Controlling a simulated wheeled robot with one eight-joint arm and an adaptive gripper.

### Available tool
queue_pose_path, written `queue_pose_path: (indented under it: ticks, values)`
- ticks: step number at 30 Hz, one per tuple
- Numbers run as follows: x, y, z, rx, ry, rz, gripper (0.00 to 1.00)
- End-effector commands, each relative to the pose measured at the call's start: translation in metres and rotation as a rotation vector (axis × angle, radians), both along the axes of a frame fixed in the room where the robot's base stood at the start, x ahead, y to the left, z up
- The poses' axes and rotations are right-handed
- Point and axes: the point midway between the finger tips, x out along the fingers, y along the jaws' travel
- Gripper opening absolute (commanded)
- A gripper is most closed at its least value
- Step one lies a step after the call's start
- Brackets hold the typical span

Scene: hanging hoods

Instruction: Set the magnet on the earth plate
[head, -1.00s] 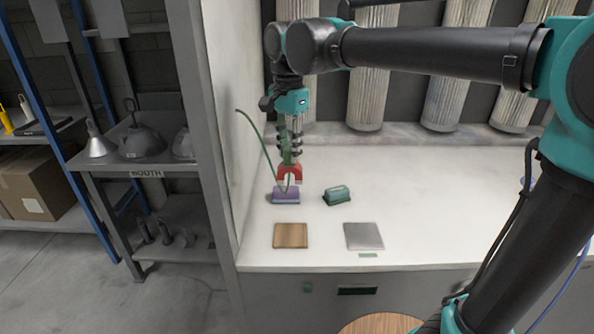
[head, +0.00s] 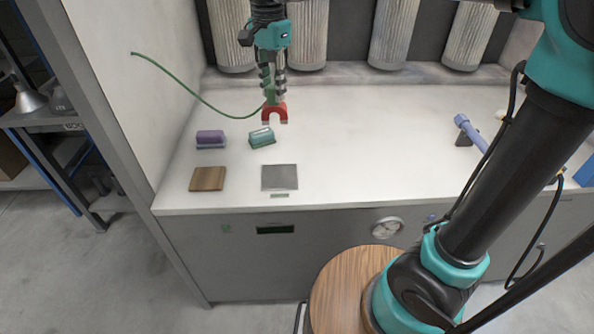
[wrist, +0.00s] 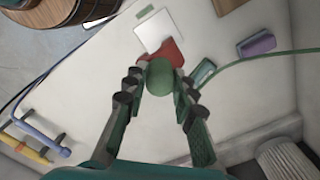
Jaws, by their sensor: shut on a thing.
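The magnet (head: 275,113) is a red horseshoe, upright with its ends down, on a green cord fixed to the left wall. My gripper (head: 273,93) is shut on its green grip and holds the magnet above the bench, near the green block. In the wrist view the green round knob (wrist: 159,77) is between my fingers, with the red magnet (wrist: 168,52) partly hidden beyond it. The likely earth plate is the grey metal square (head: 279,177), with a small green label in front. It also shows in the wrist view (wrist: 153,30), beyond the magnet.
A green block (head: 262,137) and a purple block (head: 210,137) stand behind the metal plate and the wooden plate (head: 207,179). A blue-handled item (head: 468,130) lies on the right. A wall closes the left side; the middle of the bench is clear.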

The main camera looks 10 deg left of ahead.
Motion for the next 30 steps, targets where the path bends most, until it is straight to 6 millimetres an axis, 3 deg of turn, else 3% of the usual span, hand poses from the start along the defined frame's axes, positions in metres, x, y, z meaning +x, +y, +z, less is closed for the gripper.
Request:
queue_pose_path:
  ticks: [5, 18, 30]
  values:
    - [0.0, 0.0, -0.029, 0.0, 0.0, 0.0, 0.0]
    - [0.0, 0.0, -0.133, 0.0, 0.0, 0.0, 0.0]
    - [0.0, 0.0, -0.176, 0.0, 0.0, 0.0, 0.0]
